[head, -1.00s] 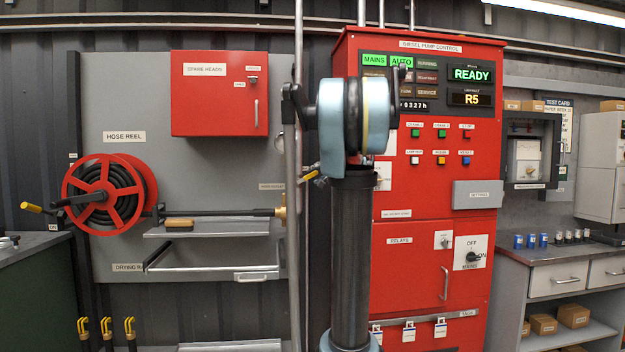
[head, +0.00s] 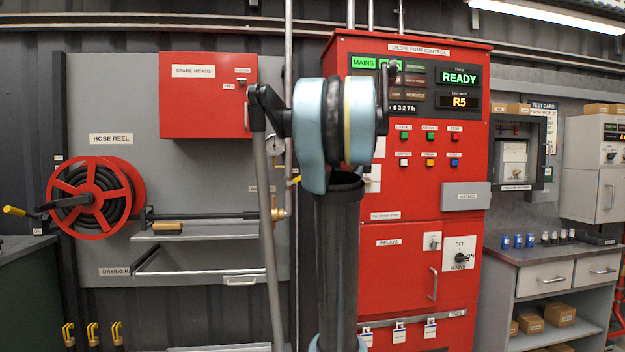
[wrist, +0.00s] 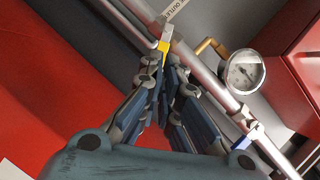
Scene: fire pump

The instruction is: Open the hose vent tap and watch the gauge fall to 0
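In the wrist view a small yellow lever (wrist: 164,46) stands at the pale pipe, just beyond my fingertips. It may be the vent tap's handle; its label is not readable. My gripper (wrist: 166,68) has its fingertips close together at the lever; whether they touch or hold it is unclear. A round white-faced gauge (wrist: 243,71) sits right of the pipe, its reading too small to tell. In the head view a gauge (head: 275,145) shows left of my arm, and a bit of yellow (head: 295,180) shows beside my arm. My gripper is hidden there.
A pale pipe (wrist: 205,75) runs diagonally past my fingers, with a small blue part (wrist: 254,131) lower on it. Red surfaces lie on both sides. In the head view the red pump control cabinet (head: 465,215) and the hose reel (head: 92,198) flank my arm.

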